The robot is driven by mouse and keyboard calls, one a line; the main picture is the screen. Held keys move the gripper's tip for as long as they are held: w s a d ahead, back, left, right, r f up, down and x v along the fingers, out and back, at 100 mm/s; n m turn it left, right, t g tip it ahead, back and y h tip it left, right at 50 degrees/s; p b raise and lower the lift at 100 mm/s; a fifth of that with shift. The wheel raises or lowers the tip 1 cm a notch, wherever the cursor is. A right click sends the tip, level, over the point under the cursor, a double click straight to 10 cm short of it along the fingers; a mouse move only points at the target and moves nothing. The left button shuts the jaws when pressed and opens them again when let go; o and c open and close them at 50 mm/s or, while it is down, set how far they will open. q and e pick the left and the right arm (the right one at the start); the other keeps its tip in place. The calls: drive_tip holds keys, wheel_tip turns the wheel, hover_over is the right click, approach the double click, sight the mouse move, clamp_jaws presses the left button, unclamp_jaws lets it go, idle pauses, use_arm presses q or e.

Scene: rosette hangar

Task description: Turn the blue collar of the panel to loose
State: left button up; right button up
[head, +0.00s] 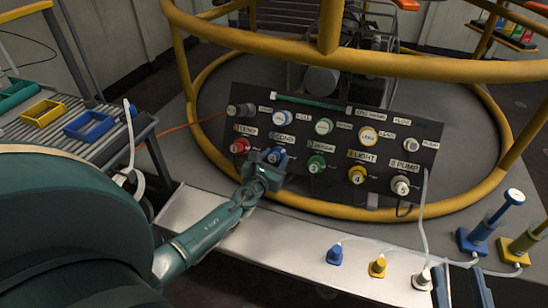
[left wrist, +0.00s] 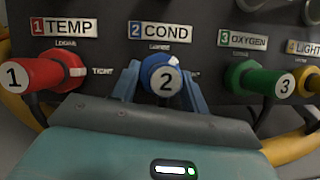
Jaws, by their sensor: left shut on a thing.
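The panel (head: 340,125) stands tilted inside the yellow ring frame. Its blue collar (head: 279,155) sits around connector 2 under the COND label. My left gripper (head: 270,160) is at this collar. In the left wrist view the gripper (left wrist: 163,85) has one blue finger on each side of the blue collar (left wrist: 158,64) and is shut on it. The collar's white mark points up and right, between the loose label above and the tight side. The plug's face shows a 2. A dark part at the lower right edge seems to be my right gripper (head: 463,285); its fingers are unclear.
The red collar (left wrist: 67,72) and green collar (left wrist: 243,75) flank the blue one closely. Yellow and white connectors sit further right on the panel. Loose blue (head: 335,255), yellow (head: 377,267) and white plugs stand on the pale ledge (head: 290,252). Trays lie on the left bench.

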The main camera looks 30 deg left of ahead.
use_arm(q)
drive_tip(key=n+y, duration=0.1)
drive_tip(key=n, duration=0.2)
drive_tip(key=n+g+y, duration=0.1)
drive_tip(key=n, duration=0.2)
drive_tip(key=shift+d+y, duration=0.2)
drive_tip(key=shift+y, duration=0.1)
drive_tip(key=shift+d+n+g+y+p, duration=0.1)
drive_tip(key=shift+n+g+y+p, duration=0.55)
drive_tip(key=shift+n, duration=1.75)
drive_tip(key=shift+y, duration=0.35)
drive_tip(key=o, duration=1)
